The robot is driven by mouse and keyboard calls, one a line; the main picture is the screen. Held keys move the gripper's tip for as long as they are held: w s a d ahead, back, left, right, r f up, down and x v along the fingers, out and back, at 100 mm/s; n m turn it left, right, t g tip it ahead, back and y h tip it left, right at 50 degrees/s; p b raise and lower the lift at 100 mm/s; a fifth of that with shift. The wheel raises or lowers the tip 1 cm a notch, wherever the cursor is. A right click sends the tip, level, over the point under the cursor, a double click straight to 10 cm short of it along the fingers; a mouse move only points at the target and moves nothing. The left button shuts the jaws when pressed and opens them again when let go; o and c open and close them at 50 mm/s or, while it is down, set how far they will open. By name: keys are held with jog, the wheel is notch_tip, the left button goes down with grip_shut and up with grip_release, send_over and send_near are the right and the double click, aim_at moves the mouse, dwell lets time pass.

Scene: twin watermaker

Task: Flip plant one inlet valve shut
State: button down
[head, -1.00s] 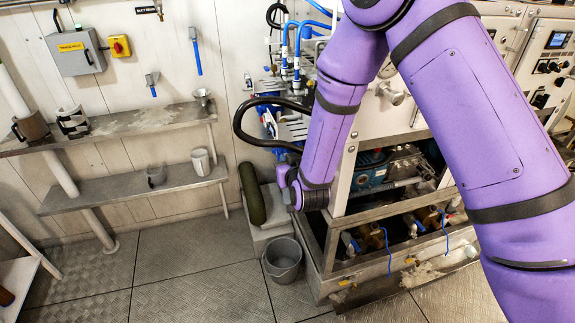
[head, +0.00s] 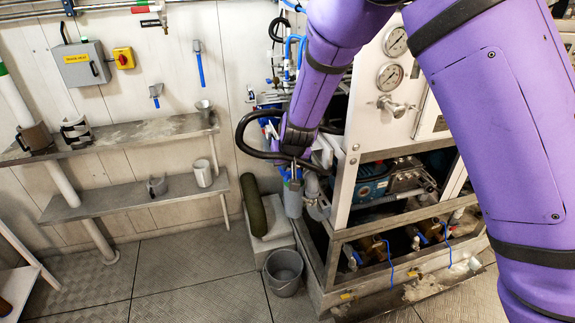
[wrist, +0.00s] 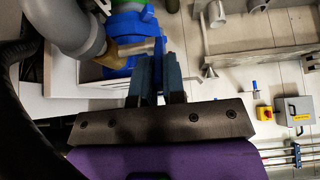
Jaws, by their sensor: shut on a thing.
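The inlet valve (wrist: 122,28) shows in the wrist view as a bright blue body with a short brass-coloured stem, beside a thick grey pipe elbow (wrist: 80,28). My gripper (wrist: 160,60) is right beside it, with its narrow dark fingers close together and shut on what looks like the valve's handle. The held part is mostly hidden between the fingers, so its angle is hard to tell. In the head view my purple wrist reaches down at the left end of the white machine, above a grey pipe (head: 293,200), and hides most of the valve.
The white machine frame (head: 342,190) with gauges stands close on the right. A black hose (head: 243,137) loops beside my wrist. A grey bucket (head: 284,271) and a dark green cylinder (head: 253,205) are below. Shelves (head: 110,135) line the wall; the floor at left is clear.

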jog(key=shift+w+a+r+g+h, duration=0.15)
jog(key=shift+w+r+g+h, duration=0.15)
jog(key=shift+w+g, duration=0.5)
jog(key=shift+w+a+g+h, duration=0.1)
jog(key=shift+g+h, duration=0.1)
jog(key=shift+g, duration=0.5)
jog(key=shift+w+a+g+h, duration=0.1)
jog(key=shift+g+h, duration=0.1)
jog(key=shift+g, duration=0.5)
jog(key=c, duration=1.2)
grip_release()
notch_tip(320, 180, up, 11)
jog(key=s, duration=0.1)
jog(key=shift+d+f, duration=0.15)
jog(key=shift+d, duration=0.05)
jog(key=shift+s, duration=0.1)
